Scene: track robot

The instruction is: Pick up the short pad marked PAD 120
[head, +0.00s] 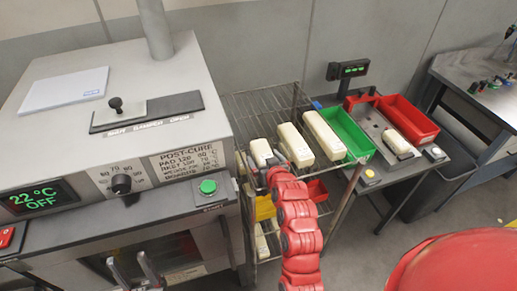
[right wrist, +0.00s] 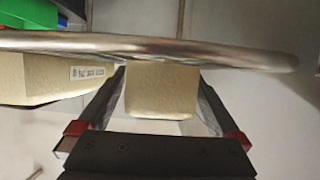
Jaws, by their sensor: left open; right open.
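Several cream pads lie on the top shelf of the wire rack. The short pad (head: 261,151) at the left end is nearest my right gripper (head: 271,165), and its marking is not readable here. In the right wrist view, a cream block end (right wrist: 160,88) sits between the two fingers of my open right gripper (right wrist: 162,95). I cannot tell whether the fingers touch it. A longer pad (head: 295,146) lies to its right; in the right wrist view a pad with a small label (right wrist: 45,78) lies left of the fingers. My left gripper (head: 126,263) is open and empty before the oven.
A metal rail (right wrist: 160,47) crosses the right wrist view close to the fingers. The wire rack (head: 262,103) stands between the post-cure oven (head: 110,120) and a bench. A green bin (head: 345,133), red bins (head: 408,118) and a tray with a pad (head: 397,141) are to the right.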

